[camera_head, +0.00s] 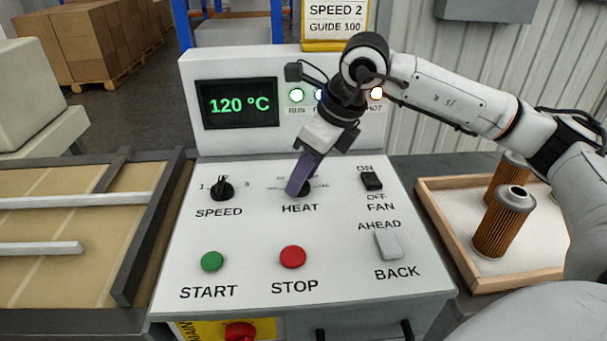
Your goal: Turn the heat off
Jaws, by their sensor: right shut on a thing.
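The control panel (250,230) stands in the middle with a sloped white face. Its black display (237,104) reads 120 °C in green. The HEAT knob (307,191) is a dark dial in the upper middle of the face, mostly hidden by my right gripper. My right gripper (299,186) reaches down from the upper right, and its purple fingers are shut on the HEAT knob. The marks around the knob are largely covered, so its setting cannot be read. My left gripper is not in view.
The SPEED knob (222,189) is left of HEAT, and the FAN switch (371,181) is right. Below are the green START button (212,261), red STOP button (292,257) and grey AHEAD/BACK switch (388,245). A wooden tray (453,246) with filter cartridges (503,222) stands right.

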